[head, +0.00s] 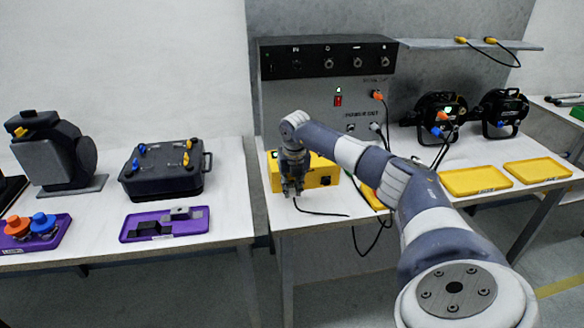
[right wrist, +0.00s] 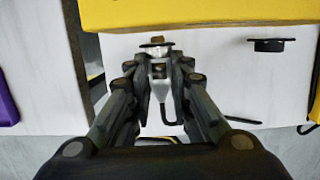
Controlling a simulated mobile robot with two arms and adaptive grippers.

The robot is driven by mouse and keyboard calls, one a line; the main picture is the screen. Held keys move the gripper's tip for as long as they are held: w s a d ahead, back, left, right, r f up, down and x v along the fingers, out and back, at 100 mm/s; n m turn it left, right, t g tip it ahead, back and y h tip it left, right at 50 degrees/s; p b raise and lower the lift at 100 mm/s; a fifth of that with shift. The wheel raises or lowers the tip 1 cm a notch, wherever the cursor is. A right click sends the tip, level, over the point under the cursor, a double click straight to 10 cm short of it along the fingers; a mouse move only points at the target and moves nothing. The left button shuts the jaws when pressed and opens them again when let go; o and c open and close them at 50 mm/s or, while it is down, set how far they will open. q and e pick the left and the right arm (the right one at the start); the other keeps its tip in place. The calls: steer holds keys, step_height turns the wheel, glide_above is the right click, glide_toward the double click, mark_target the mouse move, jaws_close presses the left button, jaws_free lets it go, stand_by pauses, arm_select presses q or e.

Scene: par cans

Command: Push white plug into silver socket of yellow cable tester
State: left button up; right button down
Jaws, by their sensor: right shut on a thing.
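The yellow cable tester (head: 323,177) stands on the white bench, partly behind my right arm. Its yellow edge (right wrist: 210,14) fills the top of the right wrist view. My right gripper (head: 291,189) is in front of the tester's left part, pointing down in the head view. In the right wrist view its fingers (right wrist: 158,68) are shut on the white plug (right wrist: 159,72), whose black cable trails from it. The plug's tip points toward the tester. A small brown and silver piece shows at the tip; I cannot tell whether plug and socket touch. My left gripper is not in view.
A grey panel (head: 300,102) with knobs and connectors stands behind the tester. Yellow trays (head: 475,181) lie to the right. A purple tray (head: 140,228) lies on the left bench, across a gap. A black cable (head: 322,213) lies in front of the tester.

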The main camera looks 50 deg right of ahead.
steer(key=shift+w+d, duration=0.15)
steer(key=shift+w, duration=0.05)
steer(key=c, duration=1.4)
jaws_free()
steer(key=shift+o, duration=0.2)
steer(key=v, duration=1.2)
steer(key=shift+w, duration=0.1)
